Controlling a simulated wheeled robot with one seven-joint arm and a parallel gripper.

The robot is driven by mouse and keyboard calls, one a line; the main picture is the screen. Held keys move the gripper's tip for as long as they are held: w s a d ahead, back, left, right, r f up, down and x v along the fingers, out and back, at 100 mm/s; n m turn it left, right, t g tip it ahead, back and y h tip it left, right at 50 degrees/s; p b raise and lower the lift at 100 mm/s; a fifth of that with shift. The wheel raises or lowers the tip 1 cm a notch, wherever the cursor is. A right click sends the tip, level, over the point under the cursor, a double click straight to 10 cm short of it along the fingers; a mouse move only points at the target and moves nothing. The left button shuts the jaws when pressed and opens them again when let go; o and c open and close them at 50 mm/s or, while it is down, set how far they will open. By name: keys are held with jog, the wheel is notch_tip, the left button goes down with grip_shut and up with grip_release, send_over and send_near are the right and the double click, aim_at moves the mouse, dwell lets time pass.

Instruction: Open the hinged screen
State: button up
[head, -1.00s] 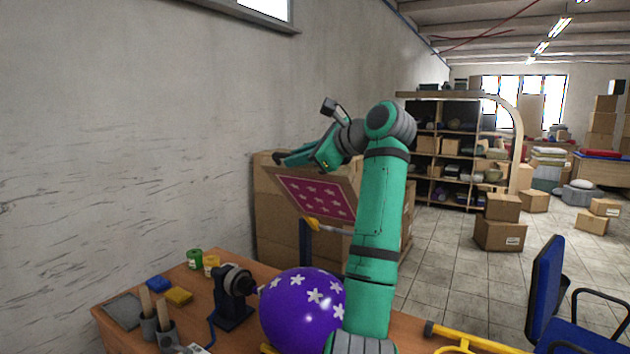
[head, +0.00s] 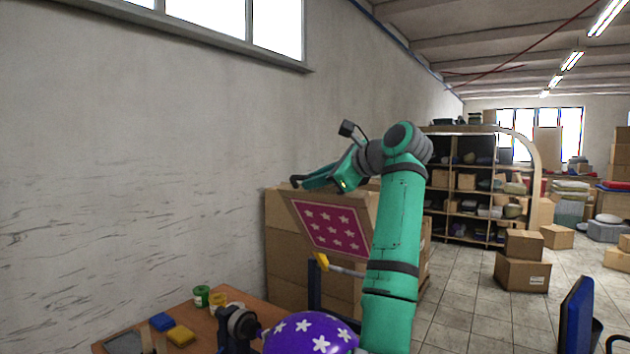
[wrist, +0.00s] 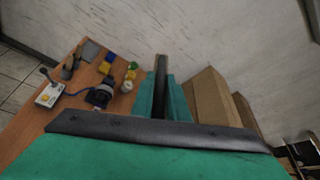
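The hinged screen (head: 332,226) is a magenta panel with white stars in a pale wooden frame. In the head view it stands raised and tilted above the table, behind the balloon. My gripper (head: 296,182) is at the screen's upper left edge; I cannot tell whether it touches the frame. A yellow piece (head: 321,261) and a pale bar sit below the screen. In the wrist view a dark finger bar (wrist: 160,85) shows between green parts, and the screen is not identifiable. The finger gap is unclear.
The wooden table (head: 180,309) holds a black machine (head: 236,325), green and yellow jars, and blue and yellow blocks. A grey control box (wrist: 49,95) shows in the wrist view. Cardboard boxes (head: 285,240) stand behind the screen. The wall is at left; a blue chair (head: 576,315) is right.

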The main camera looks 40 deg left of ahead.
jog(key=shift+o, duration=1.4)
jog(key=v, duration=1)
jog(key=shift+d, duration=0.4)
jog(key=shift+s+a, duration=0.15)
